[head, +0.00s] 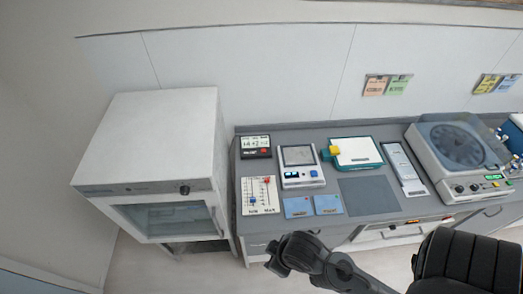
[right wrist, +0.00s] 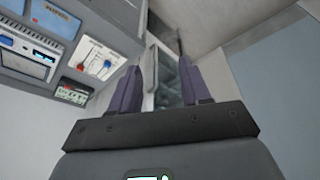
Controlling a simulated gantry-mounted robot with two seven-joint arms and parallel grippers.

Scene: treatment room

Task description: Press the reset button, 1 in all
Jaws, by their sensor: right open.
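No button in view carries a label I can read as reset. A small box with a black-on-white display (head: 255,143) stands at the counter's back left, with a red spot on its dark front; it also shows in the right wrist view (right wrist: 74,93). A grey device with a screen (head: 299,157) and a small blue display stands beside it. My right gripper (right wrist: 158,72) is open and empty, its two purple fingers apart and clear of the devices. In the head view a dark arm comes in from the lower right; its fingers cannot be made out. My left gripper is not in view.
A white slider panel (head: 262,207) with red and blue knobs and two blue cards (head: 298,207) lie at the counter's front left. A white cabinet (head: 155,130) stands left. A teal-edged device (head: 357,153) and a large round-lidded machine (head: 455,148) stand further right.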

